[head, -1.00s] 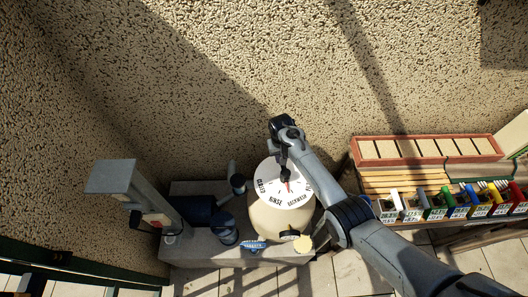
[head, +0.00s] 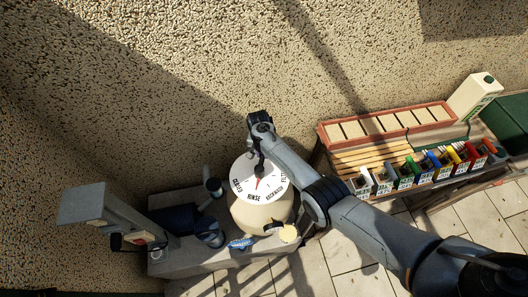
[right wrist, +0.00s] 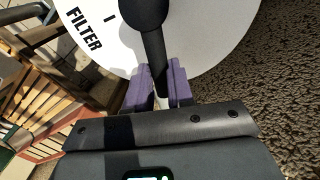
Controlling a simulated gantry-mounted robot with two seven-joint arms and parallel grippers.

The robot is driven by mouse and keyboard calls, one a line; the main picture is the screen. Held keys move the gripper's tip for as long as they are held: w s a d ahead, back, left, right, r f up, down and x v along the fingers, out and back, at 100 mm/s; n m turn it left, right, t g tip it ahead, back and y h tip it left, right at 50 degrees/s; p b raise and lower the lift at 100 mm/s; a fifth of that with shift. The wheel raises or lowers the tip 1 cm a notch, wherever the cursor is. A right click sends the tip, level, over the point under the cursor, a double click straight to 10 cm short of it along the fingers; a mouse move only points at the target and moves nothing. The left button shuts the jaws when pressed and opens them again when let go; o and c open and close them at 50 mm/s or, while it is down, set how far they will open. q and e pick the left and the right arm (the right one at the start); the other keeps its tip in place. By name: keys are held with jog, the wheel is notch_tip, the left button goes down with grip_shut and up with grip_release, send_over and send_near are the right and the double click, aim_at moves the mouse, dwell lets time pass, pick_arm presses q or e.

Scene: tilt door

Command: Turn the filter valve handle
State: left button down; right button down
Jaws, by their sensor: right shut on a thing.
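The filter valve has a round white dial (head: 243,174) with black labels, among them CLOSED, RINSE, BACKWASH and FILTER, on top of a cream tank (head: 262,216). A small red pointer (head: 258,184) on the dial points towards RINSE. My right gripper (head: 261,166) is at the dial, its arm reaching over from the lower right. In the right wrist view its purple fingers (right wrist: 160,82) are shut on the black valve handle (right wrist: 152,45), which runs out from a round black hub. My wrist hides part of the dial in the head view. My left gripper is not in view.
A blue pump (head: 190,224) and a grey post (head: 105,218) stand left of the tank on a concrete plinth (head: 180,262). A wooden bench with a tray of tiles (head: 388,124) and several coloured test boxes (head: 405,176) is at right. A pebbled wall (head: 200,90) is behind.

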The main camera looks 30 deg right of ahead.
jog(key=shift+d, duration=0.1)
jog(key=c, duration=1)
grip_release()
jog(key=shift+r, duration=0.1)
jog(key=shift+r, duration=0.35)
notch_tip(320, 180, up, 10)
jog(key=shift+w+a+p, duration=0.2)
jog(key=shift+a+p, duration=0.1)
jog(key=shift+p, duration=0.15)
jog(key=shift+f, duration=0.1)
